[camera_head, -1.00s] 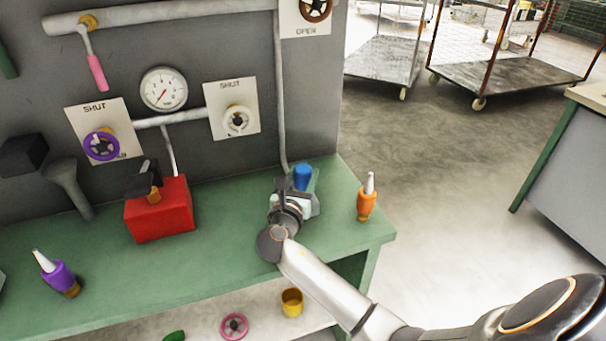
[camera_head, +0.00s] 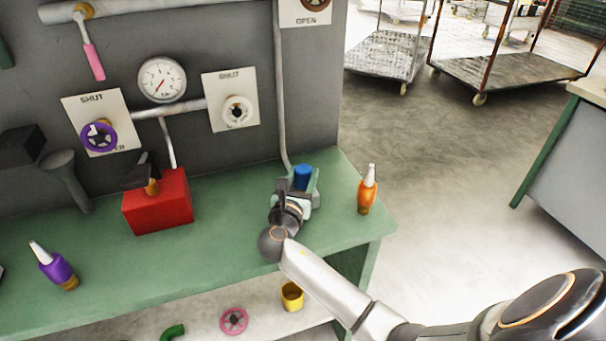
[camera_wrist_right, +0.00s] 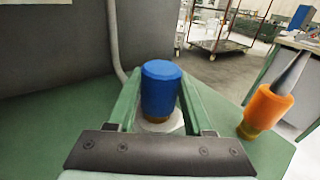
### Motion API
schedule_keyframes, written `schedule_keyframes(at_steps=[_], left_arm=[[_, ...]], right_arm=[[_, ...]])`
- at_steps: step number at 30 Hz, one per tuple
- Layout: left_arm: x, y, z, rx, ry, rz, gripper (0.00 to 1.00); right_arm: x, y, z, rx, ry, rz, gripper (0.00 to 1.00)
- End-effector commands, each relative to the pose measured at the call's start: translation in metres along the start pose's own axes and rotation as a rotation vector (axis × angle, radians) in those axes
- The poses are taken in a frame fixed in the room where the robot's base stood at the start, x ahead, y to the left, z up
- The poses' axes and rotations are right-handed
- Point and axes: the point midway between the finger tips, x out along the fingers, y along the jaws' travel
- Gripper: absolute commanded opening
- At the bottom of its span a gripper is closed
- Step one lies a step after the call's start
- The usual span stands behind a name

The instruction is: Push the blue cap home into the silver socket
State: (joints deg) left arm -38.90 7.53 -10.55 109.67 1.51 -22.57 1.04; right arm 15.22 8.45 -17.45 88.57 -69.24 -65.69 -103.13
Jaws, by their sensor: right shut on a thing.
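The blue cap (camera_wrist_right: 160,88) stands upright between the two green fingers of my right gripper (camera_wrist_right: 157,95), which is shut on it. A pale, silvery round part, apparently the silver socket (camera_wrist_right: 160,125), shows directly below the cap in the right wrist view. The gripper's front bar hides its lower part, and I cannot tell how deep the cap sits. In the head view the cap (camera_head: 303,177) and my right gripper (camera_head: 297,187) are near the right end of the green bench; the wrist hides the socket there. My left gripper is not in view.
An orange bottle (camera_head: 367,190) with a pale tip stands close right of the gripper. A red box (camera_head: 157,203) and a purple bottle (camera_head: 57,268) are to the left on the green bench (camera_head: 225,215). A grey panel with valves and a gauge (camera_head: 162,80) rises behind.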

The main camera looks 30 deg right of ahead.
Motion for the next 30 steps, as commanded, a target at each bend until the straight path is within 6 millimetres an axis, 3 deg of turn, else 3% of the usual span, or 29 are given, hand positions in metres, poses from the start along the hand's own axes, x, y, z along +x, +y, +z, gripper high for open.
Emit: schedule_keyframes(at_steps=[10,11,19,30], left_arm=[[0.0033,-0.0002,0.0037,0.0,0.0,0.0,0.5],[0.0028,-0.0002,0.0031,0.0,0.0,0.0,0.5],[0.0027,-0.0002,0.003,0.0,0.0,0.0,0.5],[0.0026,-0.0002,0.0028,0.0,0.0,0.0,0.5]], right_arm=[[0.0006,0.0001,-0.0081,0.001,-0.003,0.0,0.0],[0.0005,0.0001,-0.0071,0.001,-0.003,0.0,0.55],[0.0005,0.0,-0.0074,0.001,-0.002,0.0,0.85],[-0.0067,0.0004,-0.009,0.0,0.001,0.002,0.86]])
